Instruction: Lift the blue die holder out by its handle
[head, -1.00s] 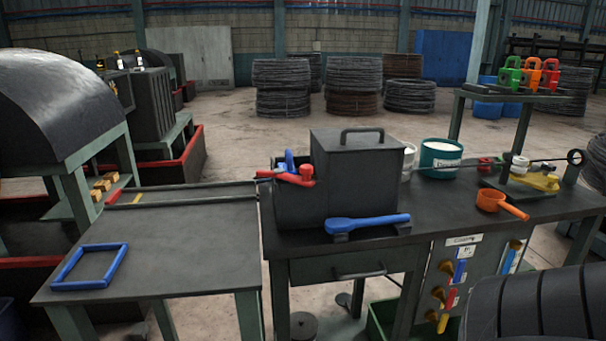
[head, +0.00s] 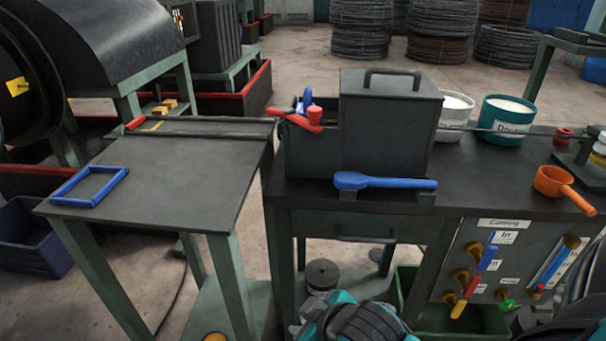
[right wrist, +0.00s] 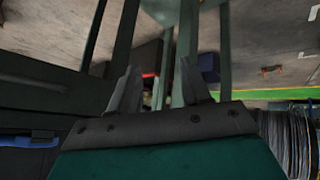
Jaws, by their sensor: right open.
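A blue piece (head: 305,104), which looks like the die holder, stands up in the open left part of the dark box (head: 388,125) on the bench. A red lever (head: 300,120) with a round knob crosses in front of it, so its lower part is hidden. My right gripper (right wrist: 160,88) is open and empty in the right wrist view, its two fingers apart among green bench legs. The blue piece cannot be made out there. A teal and black part of my arm shows at the bottom of the head view. My left gripper is not in view.
A blue spanner-like tool (head: 385,183) lies along the bench's front edge. A white tub (head: 455,110), a teal tub (head: 504,122) and an orange ladle (head: 556,184) stand to the right. A blue frame (head: 90,186) lies on the left table (head: 185,185), otherwise mostly clear.

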